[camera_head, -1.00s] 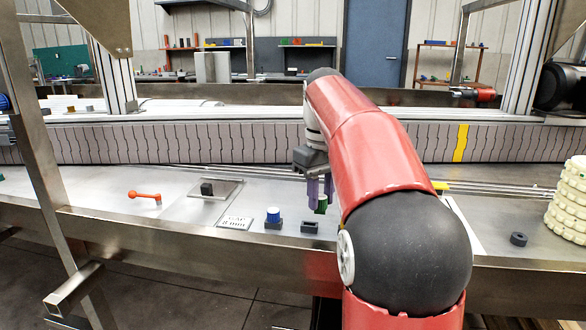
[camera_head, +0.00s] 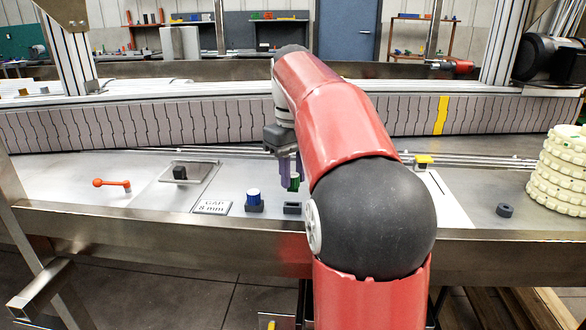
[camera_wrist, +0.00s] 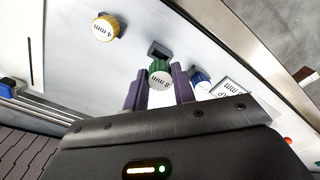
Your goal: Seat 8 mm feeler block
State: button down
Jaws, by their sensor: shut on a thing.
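My gripper (camera_head: 289,178) is shut on the green-topped feeler block (camera_wrist: 160,75), whose white top reads 8 mm in the wrist view. The green block (camera_head: 294,182) hangs between the purple fingers, above the bench and apart from a dark, empty-looking holder (camera_head: 292,208). That holder (camera_wrist: 159,50) also shows just beyond the block in the wrist view. A white sign reading GAP 8 mm (camera_head: 213,207) lies left of the holders. Farther left, a metal plate (camera_head: 205,167) carries a dark upright block (camera_head: 180,173); whether it has a slot is unclear.
A blue feeler block (camera_head: 254,195) stands in its holder close left of the empty one. A yellow 4 mm block (camera_wrist: 107,26) stands to the right. An orange-red handle (camera_head: 112,183) lies far left, a dark ring (camera_head: 504,210) right. The conveyor (camera_head: 200,120) runs behind.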

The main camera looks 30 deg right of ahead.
aim_at(293, 191)
notch_tip(293, 191, down, 2)
jog(key=shift+f+b, duration=0.25)
jog(key=shift+b, duration=0.3)
jog(key=shift+r, duration=0.1)
jog(key=shift+p, duration=0.65)
jog(key=shift+f, duration=0.25)
jog(key=shift+f+b, duration=0.8)
jog(key=shift+f, duration=0.05)
jog(key=shift+f, duration=0.15)
jog(key=c, duration=1.1)
grip_release()
